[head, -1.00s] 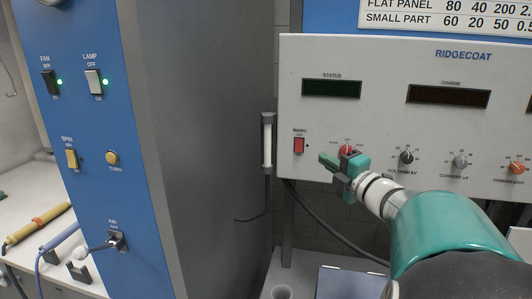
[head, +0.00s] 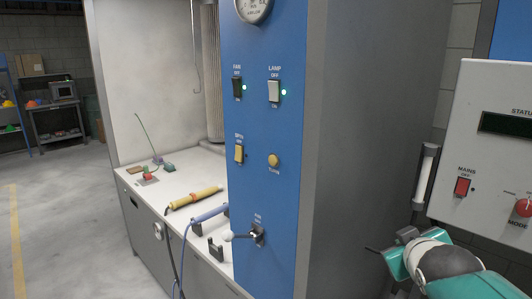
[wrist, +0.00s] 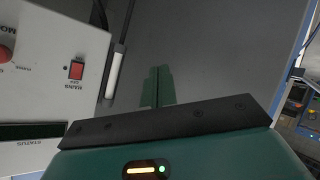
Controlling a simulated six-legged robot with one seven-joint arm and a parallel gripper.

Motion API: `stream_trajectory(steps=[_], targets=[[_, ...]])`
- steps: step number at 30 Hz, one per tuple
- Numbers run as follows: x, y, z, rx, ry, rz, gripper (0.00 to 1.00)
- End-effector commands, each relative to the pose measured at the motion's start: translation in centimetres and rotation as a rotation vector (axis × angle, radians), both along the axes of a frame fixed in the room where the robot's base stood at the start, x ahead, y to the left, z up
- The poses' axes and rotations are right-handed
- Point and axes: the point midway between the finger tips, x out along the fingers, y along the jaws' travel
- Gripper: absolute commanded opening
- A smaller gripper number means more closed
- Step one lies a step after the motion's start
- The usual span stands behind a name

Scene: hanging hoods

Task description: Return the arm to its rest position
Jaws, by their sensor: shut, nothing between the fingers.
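My gripper (head: 388,258) is at the lower right of the head view, at the end of my teal and white arm. It is in front of the grey side of the blue-fronted hood, left of the white control box. In the wrist view its two green fingers (wrist: 157,86) lie together, with nothing between them. They point toward a plain grey surface. Most of my arm is cut off by the picture's lower right edge.
The white control box (head: 490,150) with its red MAINS switch (head: 462,187) is at the right. A white rod (head: 425,175) hangs beside it. The blue panel (head: 270,200) carries switches. A white bench (head: 150,195) holds tools. Open floor (head: 50,220) lies at left.

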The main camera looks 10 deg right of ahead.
Motion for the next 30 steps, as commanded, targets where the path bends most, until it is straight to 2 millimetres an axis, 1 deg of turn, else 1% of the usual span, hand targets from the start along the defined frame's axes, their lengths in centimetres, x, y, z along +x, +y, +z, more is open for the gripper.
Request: stream_trajectory(steps=[1,2,3,5,6,9,12,16,30], targets=[[-1.0,2.9,-1.0,0.084,0.047,0.0,0.0],[-1.7,4.5,-1.8,0.133,0.084,-0.004,0.0],[-2.7,6.7,-2.8,0.198,0.134,-0.008,0.0],[-4.5,9.8,-4.2,0.288,0.213,-0.015,0.0],[-5.8,11.7,-5.1,0.338,0.267,-0.019,0.0],[-8.7,15.5,-6.7,0.432,0.38,-0.028,0.0],[-10.7,17.5,-7.7,0.48,0.452,-0.036,0.0],[-11.5,18.3,-8.1,0.5,0.484,-0.041,0.0],[-11.4,18.2,-8.0,0.498,0.482,-0.041,0.0]])
